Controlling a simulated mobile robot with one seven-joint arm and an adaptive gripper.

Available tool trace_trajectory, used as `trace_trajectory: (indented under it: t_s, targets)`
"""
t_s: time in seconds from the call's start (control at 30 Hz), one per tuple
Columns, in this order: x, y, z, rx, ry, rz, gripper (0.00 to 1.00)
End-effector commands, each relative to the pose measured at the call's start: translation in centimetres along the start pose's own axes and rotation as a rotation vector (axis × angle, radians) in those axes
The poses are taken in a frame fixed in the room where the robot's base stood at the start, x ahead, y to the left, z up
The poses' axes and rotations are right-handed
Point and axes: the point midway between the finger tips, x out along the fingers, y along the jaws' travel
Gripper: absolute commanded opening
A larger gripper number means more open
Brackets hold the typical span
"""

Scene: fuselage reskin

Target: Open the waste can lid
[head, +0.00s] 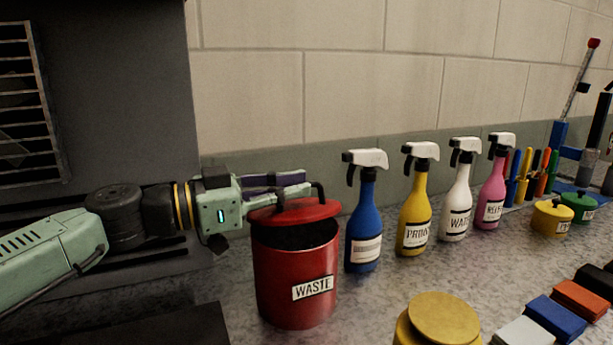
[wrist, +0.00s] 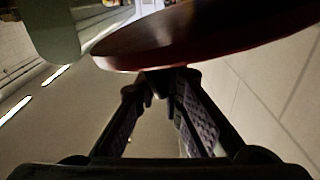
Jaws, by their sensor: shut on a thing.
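The red waste can (head: 295,275) stands upright on the worktop and bears a white WASTE label. Its red lid (head: 295,212) is raised off the rim and tilted, and the dark inside of the can shows beneath it. My gripper (head: 300,190) reaches in from the left, just above and behind the lid. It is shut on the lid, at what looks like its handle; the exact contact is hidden. In the wrist view the lid (wrist: 205,35) spans the top, and my fingertips (wrist: 162,82) meet at a dark part at its edge.
A blue spray bottle (head: 364,220) stands close to the can's right, with yellow (head: 415,210), white (head: 457,200) and pink (head: 492,195) bottles beyond. A yellow lidded container (head: 438,322) stands in front right. Coloured blocks (head: 555,318) lie farther right. The wall is behind.

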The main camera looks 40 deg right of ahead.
Motion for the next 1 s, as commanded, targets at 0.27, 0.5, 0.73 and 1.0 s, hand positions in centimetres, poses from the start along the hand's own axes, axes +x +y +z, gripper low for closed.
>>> trace_trajectory:
  t_s: [0.27, 0.5, 0.73, 1.0]
  targets:
    - [-0.7, -2.8, -3.3, 0.005, 0.007, -0.010, 0.00]
    - [-0.7, -5.4, -4.3, -0.217, 0.005, -0.011, 0.00]
    - [-0.7, -7.9, -4.7, -0.449, 0.007, -0.008, 0.00]
    - [-0.8, -10.4, -4.8, -0.517, 0.009, -0.011, 0.00]
